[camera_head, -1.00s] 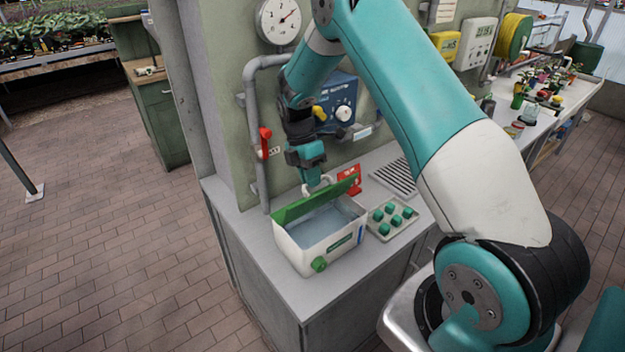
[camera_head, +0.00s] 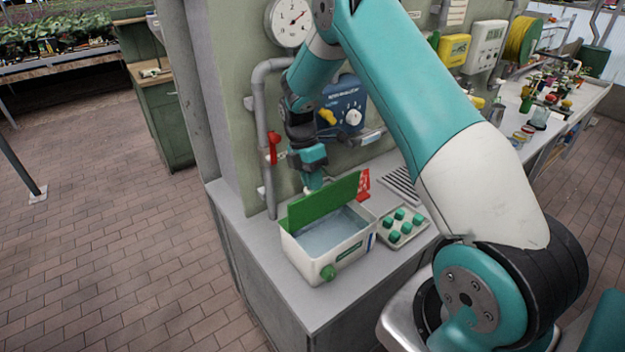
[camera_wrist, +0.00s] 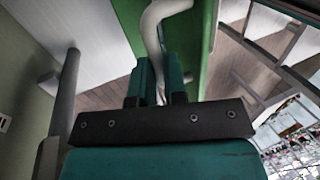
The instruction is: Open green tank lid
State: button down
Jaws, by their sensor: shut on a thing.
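A tray of green cubes (camera_head: 386,238) sits right of the tank, and a red sign (camera_head: 363,185) stands behind it. A grey pipe with a red lever (camera_head: 273,148) and a blue control box (camera_head: 345,105) are on the wall close to my arm.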

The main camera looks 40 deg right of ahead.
jog(key=c, duration=1.2)
grip_release()
jog(key=shift+s+a+f, duration=0.2)
jog(key=shift+a+f, duration=0.05)
jog(key=shift+a, duration=0.05)
jog(key=shift+o, duration=0.2)
jog(key=shift+r, duration=0.1)
jog(key=b+v, duration=0.2)
jog(key=v, duration=0.5)
jog(key=shift+w+d+r+b, duration=0.15)
jog(key=shift+w+r+b, duration=0.05)
jog(key=shift+b, duration=0.1)
